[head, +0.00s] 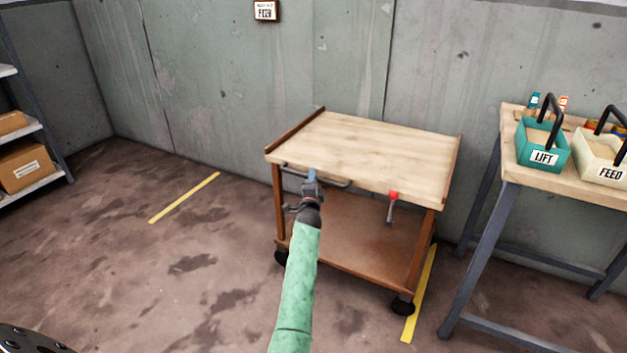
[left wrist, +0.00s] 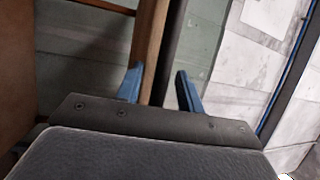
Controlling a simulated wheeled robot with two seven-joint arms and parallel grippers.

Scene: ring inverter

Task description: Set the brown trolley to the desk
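The brown trolley (head: 350,228) stands against the back wall, with a pale wooden top, a lower shelf and dark casters. A dark handle bar (head: 338,184) runs along its front edge, and a red-topped lever (head: 393,196) stands at its front right. My left gripper (head: 312,176) is at the handle bar. In the left wrist view its blue fingers (left wrist: 160,88) are apart, with a brown post (left wrist: 150,50) and a dark strip showing between and beyond them; I cannot tell whether they touch the bar. The desk (head: 511,170) stands right of the trolley, with a gap between. My right gripper is not in view.
On the desk stand a teal LIFT tote (head: 533,157) and a cream FEED tote (head: 592,169). Yellow floor lines lie left (head: 185,197) and right (head: 420,297) of the trolley. A shelf with boxes (head: 22,167) is at far left. Floor left of the trolley is clear.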

